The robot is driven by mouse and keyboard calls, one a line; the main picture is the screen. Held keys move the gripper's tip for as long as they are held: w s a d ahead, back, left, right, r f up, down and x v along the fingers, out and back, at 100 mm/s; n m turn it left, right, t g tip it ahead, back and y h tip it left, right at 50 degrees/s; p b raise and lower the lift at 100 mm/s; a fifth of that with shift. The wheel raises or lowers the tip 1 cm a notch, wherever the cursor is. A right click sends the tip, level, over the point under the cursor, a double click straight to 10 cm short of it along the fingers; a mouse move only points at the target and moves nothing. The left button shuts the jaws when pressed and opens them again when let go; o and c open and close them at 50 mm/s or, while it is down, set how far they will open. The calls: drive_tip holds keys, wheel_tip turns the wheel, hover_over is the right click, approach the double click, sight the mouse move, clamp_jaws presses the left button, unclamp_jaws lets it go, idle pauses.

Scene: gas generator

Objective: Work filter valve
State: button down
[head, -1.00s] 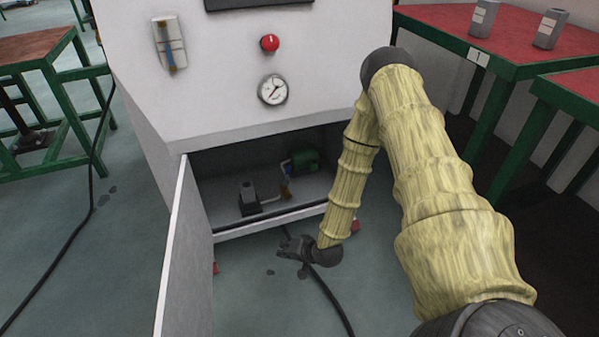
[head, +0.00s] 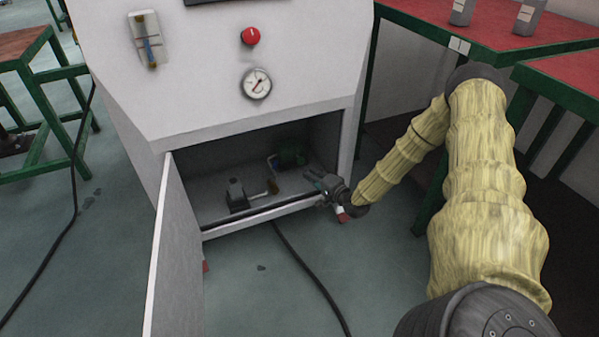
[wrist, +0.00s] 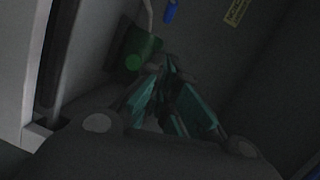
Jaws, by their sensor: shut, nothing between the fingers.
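The open lower compartment (head: 215,205) of the white cabinet holds a small brass-coloured fitting (head: 273,187) on a pale pipe, beside a green motor-like unit (head: 292,158). I cannot tell for sure which part is the filter valve. My gripper (head: 312,178) is at the right front of the compartment opening, pointing inward, apart from the fitting. In the wrist view its teal fingers (wrist: 172,78) are shut and empty. A dark green part (wrist: 135,52) shows just beyond them to the left. The wrist view is dark and the fingertips partly hide what lies behind.
The cabinet door (head: 172,255) stands open on the left. A grey block-like unit (head: 236,195) sits inside. Above are a red knob (head: 250,36) and a gauge (head: 256,83). A black cable (head: 305,270) crosses the floor. A red-topped table (head: 480,28) stands right.

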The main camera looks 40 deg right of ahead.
sight(274, 169)
drive_tip(key=w+a+f+b, duration=0.2)
drive_tip(key=w+b, duration=0.3)
drive_tip(key=w, duration=0.6)
drive_tip(key=shift+w+a+b, duration=0.4)
drive_tip(key=shift+a, duration=0.15)
